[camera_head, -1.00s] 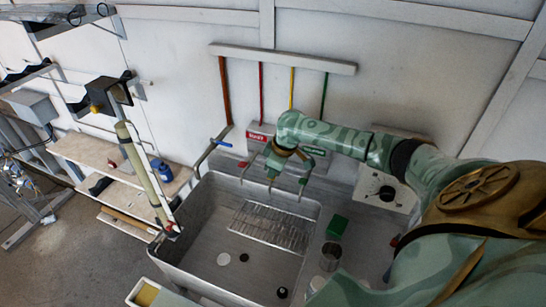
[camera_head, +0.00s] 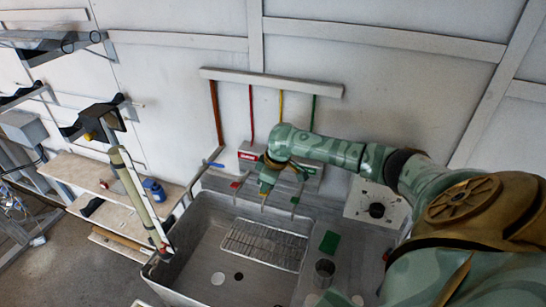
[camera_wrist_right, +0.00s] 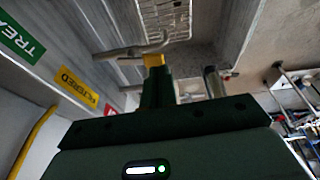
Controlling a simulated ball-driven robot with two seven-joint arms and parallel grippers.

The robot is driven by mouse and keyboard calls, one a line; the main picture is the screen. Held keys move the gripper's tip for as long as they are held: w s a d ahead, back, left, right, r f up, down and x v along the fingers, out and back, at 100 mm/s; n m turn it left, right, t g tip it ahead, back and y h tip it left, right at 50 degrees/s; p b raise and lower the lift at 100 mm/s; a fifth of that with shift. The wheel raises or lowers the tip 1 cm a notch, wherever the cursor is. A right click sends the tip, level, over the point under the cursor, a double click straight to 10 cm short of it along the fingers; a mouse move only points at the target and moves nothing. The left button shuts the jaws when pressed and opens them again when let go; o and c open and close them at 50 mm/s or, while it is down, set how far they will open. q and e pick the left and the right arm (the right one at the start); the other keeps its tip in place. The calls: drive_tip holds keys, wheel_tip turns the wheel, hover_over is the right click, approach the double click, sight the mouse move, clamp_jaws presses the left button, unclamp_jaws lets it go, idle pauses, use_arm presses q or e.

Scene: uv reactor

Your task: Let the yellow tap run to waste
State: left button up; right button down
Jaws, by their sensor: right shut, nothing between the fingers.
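The yellow tap's handle (camera_head: 265,188) is at the back rim of the grey sink (camera_head: 178,238), between the red-handled tap (camera_head: 236,184) and the green-handled tap (camera_head: 301,173). My right gripper (camera_head: 267,172) is at the yellow tap from above, shut and empty. In the right wrist view a yellow piece (camera_wrist_right: 153,60) shows at the tips of my right gripper (camera_wrist_right: 156,78), beside a grey curved spout (camera_wrist_right: 140,50). I cannot tell whether the tips touch it. A yellow "FILTERED" label (camera_wrist_right: 76,88) shows on the wall unit. No running water is visible. My left gripper is out of view.
A wire rack (camera_head: 265,245) lies across the sink. A green block (camera_head: 329,242) and a metal cup (camera_head: 324,270) stand on the counter to its right. A blue-handled tap (camera_head: 213,164) is at the left. A shelf with a blue container (camera_head: 154,190) stands farther left.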

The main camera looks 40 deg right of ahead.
drive_tip(key=p+v, duration=0.1)
drive_tip(key=v, duration=1.3)
drive_tip(key=shift+r, duration=0.4)
drive_tip(key=shift+s+f, duration=0.1)
drive_tip(key=shift+f, duration=0.05)
